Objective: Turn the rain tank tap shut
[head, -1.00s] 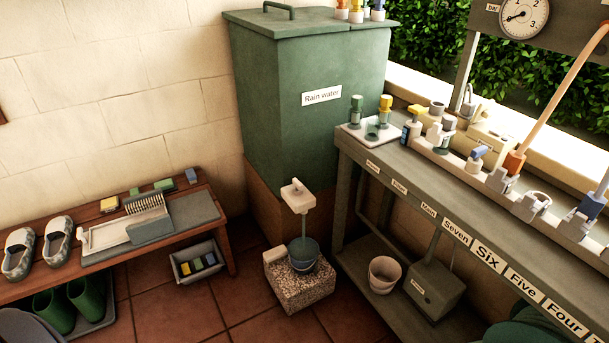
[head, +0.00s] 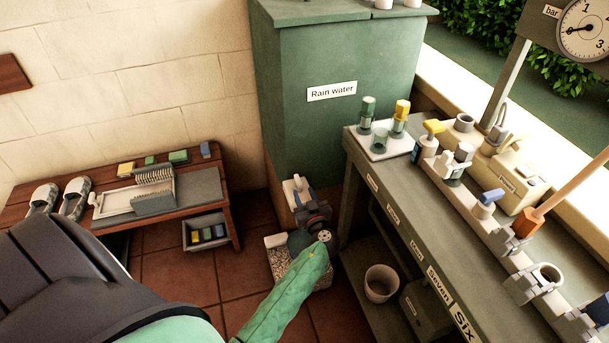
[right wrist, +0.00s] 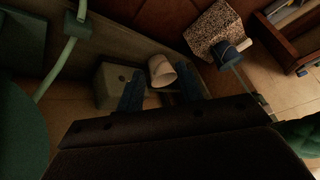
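The green rain tank (head: 335,125), labelled "Rain water", stands in the corner. Its pale tap (head: 296,188) sticks out low at the front. The blue bucket under the tap is mostly hidden in the head view. The right wrist view shows the bucket (right wrist: 224,48) on a speckled block (right wrist: 210,27), with a thin pale stream running to it. My right gripper (right wrist: 160,92) has its two blue fingers apart, with nothing between them.
A long grey bench (head: 405,210) with labels and fittings runs along the right. A pale pot (head: 381,284) and a grey box stand on its lower shelf. A wooden bench (head: 225,208) with shoes and a rack stands left. Tiled floor (head: 180,272) lies between.

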